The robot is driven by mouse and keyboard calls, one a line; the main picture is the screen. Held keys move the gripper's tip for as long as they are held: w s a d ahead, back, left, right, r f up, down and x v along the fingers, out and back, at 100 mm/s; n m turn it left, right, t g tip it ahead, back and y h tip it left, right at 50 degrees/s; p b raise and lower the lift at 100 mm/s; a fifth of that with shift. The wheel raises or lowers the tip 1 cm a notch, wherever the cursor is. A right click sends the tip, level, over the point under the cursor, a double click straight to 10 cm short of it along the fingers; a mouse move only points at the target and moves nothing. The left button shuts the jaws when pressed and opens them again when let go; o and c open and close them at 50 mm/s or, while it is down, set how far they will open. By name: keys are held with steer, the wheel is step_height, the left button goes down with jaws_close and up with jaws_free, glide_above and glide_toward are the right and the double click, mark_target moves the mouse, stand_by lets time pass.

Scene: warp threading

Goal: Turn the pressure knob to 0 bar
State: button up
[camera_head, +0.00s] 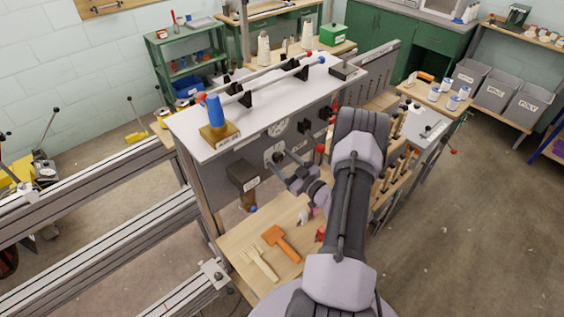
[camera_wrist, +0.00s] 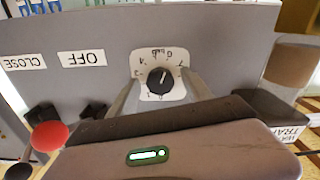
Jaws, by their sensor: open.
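The pressure knob (camera_wrist: 160,81) is a round black knob on a white dial plate (camera_wrist: 137,60) with numerals and the word bar around it. The dial plate also shows on the machine's front panel in the head view (camera_head: 271,150). My gripper (camera_wrist: 160,97) is open, with one finger on each side of the dial's lower part. Nothing is held, and I cannot tell whether a finger touches the knob. In the head view my gripper (camera_head: 281,161) is close in front of the panel.
A red ball-ended lever (camera_wrist: 49,136) and OFF (camera_wrist: 82,58) and CLOSE (camera_wrist: 25,63) labels are left of the dial. A brown cylindrical part (camera_wrist: 290,64) protrudes on the right. A wooden shelf (camera_head: 240,257) with an orange tool (camera_head: 281,243) lies below the panel.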

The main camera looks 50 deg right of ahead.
jaws_close()
